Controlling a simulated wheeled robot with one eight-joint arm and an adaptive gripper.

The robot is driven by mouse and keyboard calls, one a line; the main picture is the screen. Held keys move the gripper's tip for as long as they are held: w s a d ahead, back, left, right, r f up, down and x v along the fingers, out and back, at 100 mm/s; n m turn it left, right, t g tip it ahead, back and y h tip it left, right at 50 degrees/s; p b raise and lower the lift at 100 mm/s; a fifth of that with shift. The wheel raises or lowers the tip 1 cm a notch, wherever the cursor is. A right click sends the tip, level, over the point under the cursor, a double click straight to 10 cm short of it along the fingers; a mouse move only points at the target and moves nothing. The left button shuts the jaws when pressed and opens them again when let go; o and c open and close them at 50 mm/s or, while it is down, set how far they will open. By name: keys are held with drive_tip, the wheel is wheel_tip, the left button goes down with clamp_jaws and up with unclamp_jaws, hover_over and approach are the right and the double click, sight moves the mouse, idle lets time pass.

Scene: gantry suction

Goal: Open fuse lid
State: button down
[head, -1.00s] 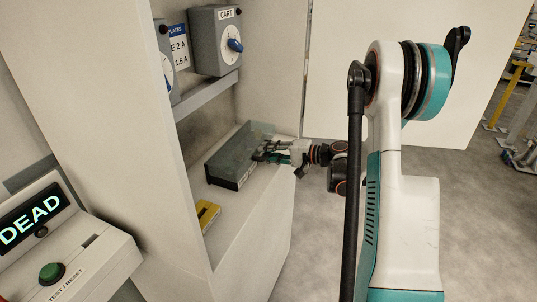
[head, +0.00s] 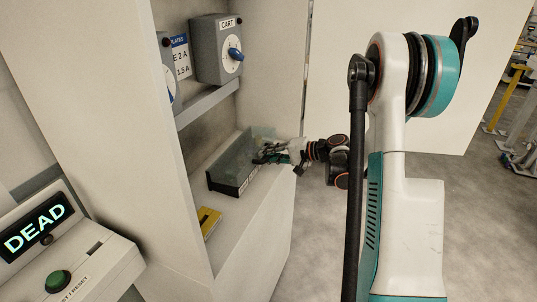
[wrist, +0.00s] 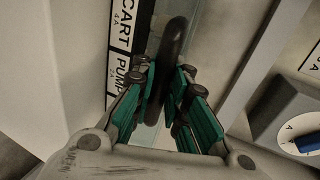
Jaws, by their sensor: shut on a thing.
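The fuse box (head: 232,188) is a low dark case with white labels on its front, on the cabinet's lower shelf. Its translucent grey-green lid (head: 232,158) looks tilted up from the base, though my gripper hides its right end. In the wrist view a dark bar-like handle (wrist: 174,45) runs between my fingers, with the clear lid behind it. My gripper (head: 262,153) reaches in from the right and is shut on this handle. It also shows in the wrist view (wrist: 168,90), green pads on both sides of the bar.
CART and PUMP labels (wrist: 124,60) lie beside the handle. A yellow item (head: 208,221) sits on the shelf in front of the box. A grey CART switch box (head: 217,50) with a blue knob hangs above. A DEAD display (head: 36,226) and green button stand at left.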

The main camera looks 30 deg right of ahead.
drive_tip(key=w+a+r+g+h+p, duration=0.3)
drive_tip(key=w+r+g+h+p, duration=0.1)
drive_tip(key=r+p, duration=0.3)
drive_tip(key=w+a+r+g+h+p, duration=0.3)
drive_tip(key=w+r+g+p, duration=0.1)
drive_tip(key=r+g+p, duration=0.1)
drive_tip(key=shift+w+a+r+g+h+p, duration=0.4)
drive_tip(key=shift+r+p, duration=0.5)
drive_tip(key=shift+r, duration=0.25)
drive_tip(key=c, duration=1.8)
unclamp_jaws()
drive_tip(key=shift+c, duration=0.2)
wheel_tip(320, 180, up, 12)
drive_tip(key=s+d, duration=0.1)
drive_tip(key=shift+s, duration=0.2)
